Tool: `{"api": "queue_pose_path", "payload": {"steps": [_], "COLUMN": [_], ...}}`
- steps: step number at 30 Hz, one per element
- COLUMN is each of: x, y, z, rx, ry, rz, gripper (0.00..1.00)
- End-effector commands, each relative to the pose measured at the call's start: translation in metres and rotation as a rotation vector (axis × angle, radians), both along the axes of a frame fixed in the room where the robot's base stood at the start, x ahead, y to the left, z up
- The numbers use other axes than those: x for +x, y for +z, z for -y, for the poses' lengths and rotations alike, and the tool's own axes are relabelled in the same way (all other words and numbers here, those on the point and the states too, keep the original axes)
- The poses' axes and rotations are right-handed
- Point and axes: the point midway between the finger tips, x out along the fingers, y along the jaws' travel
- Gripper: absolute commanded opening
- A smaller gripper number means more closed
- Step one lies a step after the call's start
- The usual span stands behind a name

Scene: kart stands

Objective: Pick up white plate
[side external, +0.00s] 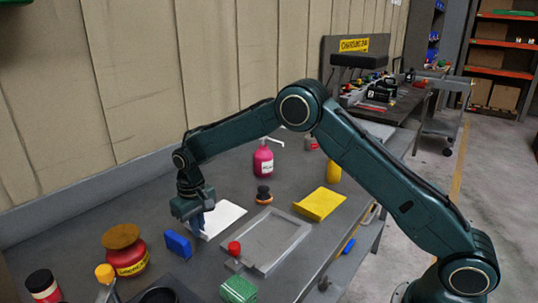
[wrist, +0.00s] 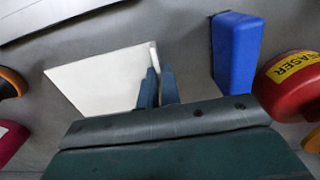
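The white plate (side external: 224,219) is a flat white sheet-like piece on the grey bench, left of the grey frame. In the wrist view the white plate (wrist: 98,80) lies ahead and to the left, with a thin raised lip along its right edge. My gripper (side external: 197,222) points down at the plate's left edge. In the wrist view the blue fingers of my gripper (wrist: 158,72) are close together with the lip between them, and look shut on it. The lower part of the lip is hidden by the fingers. The plate appears level, at or very near the bench.
A blue block (side external: 178,244) stands close beside my gripper; it also shows in the wrist view (wrist: 237,52). A red jar (side external: 127,262) is further left. The grey frame (side external: 292,236), a yellow piece (side external: 319,204) and a magenta bottle (side external: 263,160) surround the plate.

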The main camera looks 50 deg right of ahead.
Motion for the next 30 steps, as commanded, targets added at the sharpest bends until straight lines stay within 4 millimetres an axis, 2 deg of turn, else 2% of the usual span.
{"api": "queue_pose_path", "payload": {"steps": [11, 17, 23, 30], "x": [0.0, 0.001, 0.001, 0.001], "y": [0.002, 0.014, 0.041, 0.089], "z": [0.0, 0.0, 0.0, 0.0], "rx": [0.0, 0.0, 0.001, 0.001], "ry": [0.0, 0.0, 0.0, 0.0], "rz": [0.001, 0.003, 0.005, 0.006], "gripper": [0.0, 0.0, 0.0, 0.0]}}
